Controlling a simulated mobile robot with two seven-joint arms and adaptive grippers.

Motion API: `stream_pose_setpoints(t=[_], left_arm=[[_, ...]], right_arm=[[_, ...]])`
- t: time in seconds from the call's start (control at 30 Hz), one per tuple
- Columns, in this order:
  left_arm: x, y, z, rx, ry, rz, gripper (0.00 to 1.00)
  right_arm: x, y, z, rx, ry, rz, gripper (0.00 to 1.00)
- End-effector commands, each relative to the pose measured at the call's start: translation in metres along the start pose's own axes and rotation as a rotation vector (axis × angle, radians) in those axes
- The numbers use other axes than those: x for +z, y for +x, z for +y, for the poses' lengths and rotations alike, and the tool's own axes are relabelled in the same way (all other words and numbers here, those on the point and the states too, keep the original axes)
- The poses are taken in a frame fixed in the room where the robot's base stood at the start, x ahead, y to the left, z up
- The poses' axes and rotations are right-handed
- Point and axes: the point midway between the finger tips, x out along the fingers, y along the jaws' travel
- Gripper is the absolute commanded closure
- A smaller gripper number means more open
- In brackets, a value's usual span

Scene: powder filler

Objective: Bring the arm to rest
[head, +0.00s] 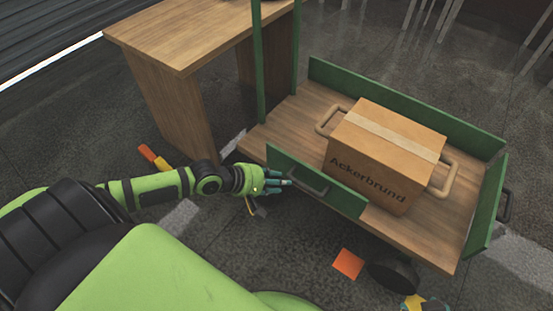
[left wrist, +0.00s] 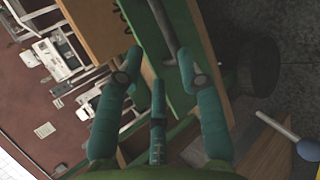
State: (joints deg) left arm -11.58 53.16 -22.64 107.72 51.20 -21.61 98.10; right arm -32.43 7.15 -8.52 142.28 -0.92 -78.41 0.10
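My left arm reaches across the head view to the green side panel (head: 345,190) of the cart. My left gripper (head: 287,183) is beside the grey handle (head: 308,182) on that panel. In the left wrist view its teal fingers (left wrist: 157,78) are spread, with nothing held between them. The handle bar (left wrist: 162,28) shows just beyond the fingertips; I cannot tell whether they touch it. My right gripper is not in view.
A cardboard box (head: 385,150) marked "Ackerbrund" stands on the wooden cart bed (head: 425,235). A wooden table (head: 185,40) stands behind my arm. An orange square (head: 347,264) lies on the floor in front of the cart.

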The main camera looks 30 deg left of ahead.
Motion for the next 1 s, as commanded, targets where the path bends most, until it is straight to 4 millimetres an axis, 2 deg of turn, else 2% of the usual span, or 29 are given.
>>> stream_pose_setpoints(t=[0.4,0.53,0.67,0.8,0.9,1.0], left_arm=[[0.0,0.0,0.0,0.0,0.0,0.0,0.62],[0.014,0.003,-0.006,-0.013,0.065,-0.013,0.62],[0.057,0.007,-0.022,-0.051,0.318,-0.047,0.62],[0.105,0.002,-0.035,-0.103,0.733,-0.05,0.62],[0.12,-0.009,-0.038,-0.157,0.987,-0.025,0.62],[0.124,-0.02,-0.041,-0.218,1.164,-0.001,0.62]], right_arm=[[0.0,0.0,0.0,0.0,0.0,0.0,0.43],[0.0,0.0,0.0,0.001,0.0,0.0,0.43],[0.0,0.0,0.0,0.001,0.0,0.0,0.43],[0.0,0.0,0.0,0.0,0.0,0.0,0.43],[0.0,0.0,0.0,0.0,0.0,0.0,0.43],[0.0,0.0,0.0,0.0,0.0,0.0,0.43]])
